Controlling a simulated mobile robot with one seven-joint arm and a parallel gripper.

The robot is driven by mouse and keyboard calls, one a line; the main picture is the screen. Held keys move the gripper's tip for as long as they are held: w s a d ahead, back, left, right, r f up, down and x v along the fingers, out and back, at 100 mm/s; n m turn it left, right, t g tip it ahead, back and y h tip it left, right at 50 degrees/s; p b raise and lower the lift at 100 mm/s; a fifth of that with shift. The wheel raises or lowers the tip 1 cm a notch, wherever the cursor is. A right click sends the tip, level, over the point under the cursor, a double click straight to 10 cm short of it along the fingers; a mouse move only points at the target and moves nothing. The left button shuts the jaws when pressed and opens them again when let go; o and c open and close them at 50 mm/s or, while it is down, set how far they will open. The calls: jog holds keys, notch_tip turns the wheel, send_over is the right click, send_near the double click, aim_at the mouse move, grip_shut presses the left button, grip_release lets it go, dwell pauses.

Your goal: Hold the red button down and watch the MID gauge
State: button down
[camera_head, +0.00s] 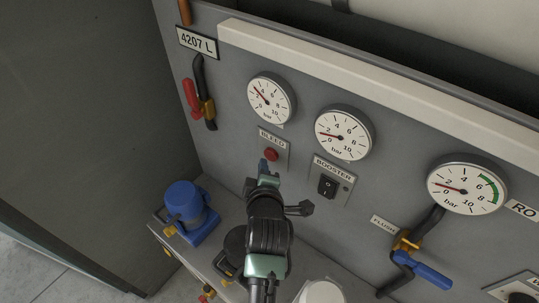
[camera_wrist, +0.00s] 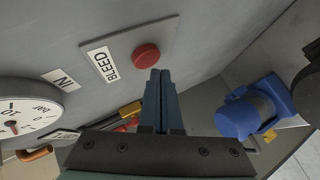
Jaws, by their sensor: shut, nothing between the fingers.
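The red button (camera_head: 271,154) sits on a grey plate labelled BLEED; it also shows in the wrist view (camera_wrist: 146,56). My gripper (camera_head: 266,169) is shut and empty, its tips just below the button. In the wrist view the shut fingers (camera_wrist: 161,74) end close to the button's lower edge; I cannot tell whether they touch it. No MID label is legible. The middle of three gauges (camera_head: 342,134) has its needle near 2 bar. The left gauge (camera_head: 270,99) has its needle pointing up and left, between 2 and 4.
A BOOSTER switch (camera_head: 327,187) is right of the button. The right gauge (camera_head: 467,186) reads near 2. A red-handled valve (camera_head: 190,97) is upper left, a blue FLUSH lever (camera_head: 425,272) lower right. A blue motor-like unit (camera_head: 186,203) stands on the ledge left of my arm.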

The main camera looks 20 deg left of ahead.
jog(key=shift+w+d, duration=0.1)
jog(key=shift+w, duration=0.25)
jog(key=shift+w+d+b, duration=0.25)
jog(key=shift+w+b, duration=0.3)
jog(key=shift+b, duration=0.05)
dwell(2.3)
jog(key=shift+s, duration=0.15)
jog(key=shift+s+a+p, duration=0.35)
jog(key=shift+s+p, duration=0.05)
jog(key=shift+s, duration=0.4)
jog(key=shift+s, duration=0.1)
jog(key=s, duration=0.1)
jog(key=s+a+p, duration=0.1)
jog(key=s, duration=0.1)
jog(key=s+p, duration=0.1)
jog(key=shift+s+a, duration=0.25)
jog(key=shift+a, duration=0.15)
dwell(0.3)
